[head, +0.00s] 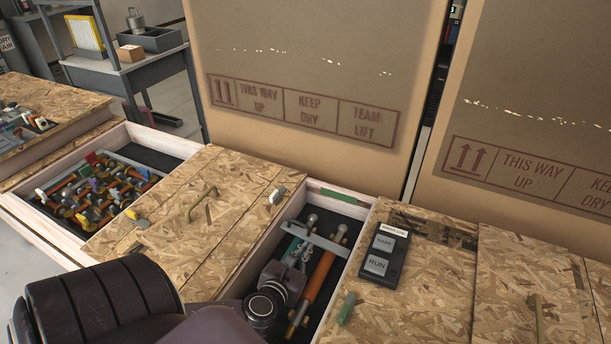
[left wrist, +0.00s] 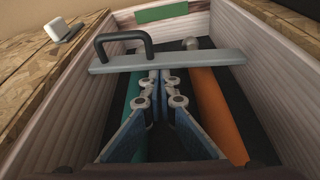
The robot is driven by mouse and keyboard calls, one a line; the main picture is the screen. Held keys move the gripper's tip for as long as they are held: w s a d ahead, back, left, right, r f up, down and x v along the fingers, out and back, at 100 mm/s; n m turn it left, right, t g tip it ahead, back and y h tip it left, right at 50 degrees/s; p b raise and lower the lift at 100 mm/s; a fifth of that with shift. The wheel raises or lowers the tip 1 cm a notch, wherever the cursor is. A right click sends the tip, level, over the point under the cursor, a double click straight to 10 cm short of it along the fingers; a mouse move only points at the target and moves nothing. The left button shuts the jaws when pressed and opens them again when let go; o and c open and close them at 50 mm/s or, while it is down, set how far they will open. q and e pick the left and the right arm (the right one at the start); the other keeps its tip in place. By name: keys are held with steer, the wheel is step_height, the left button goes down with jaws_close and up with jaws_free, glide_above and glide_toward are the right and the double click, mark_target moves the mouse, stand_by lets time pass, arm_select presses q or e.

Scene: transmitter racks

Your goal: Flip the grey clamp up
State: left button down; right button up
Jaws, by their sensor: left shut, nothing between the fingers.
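The grey clamp is a flat bar (head: 320,240) lying across the long narrow compartment, over an orange tube (head: 321,277). In the left wrist view the grey clamp (left wrist: 200,59) spans the compartment and has a dark loop handle at its left end. My left gripper (head: 296,248) reaches down into the compartment, left of the orange tube. In the left wrist view its fingers (left wrist: 163,76) are together and empty, with the tips at the near edge of the bar, below the handle's right side. I cannot tell whether they touch it. My right gripper is out of view.
A green tube (left wrist: 134,92) lies left of the fingers. Wooden walls (left wrist: 272,75) close in both sides. Wood lids flank the compartment, with a MARK/RUN control box (head: 384,256) on the right one. An open bin (head: 168,146) of coloured parts is left; large cartons (head: 315,60) stand behind.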

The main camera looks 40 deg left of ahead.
arm_select(q)
steer(key=v, duration=1.2)
steer(key=shift+d, duration=0.1)
steer(key=shift+w, duration=0.1)
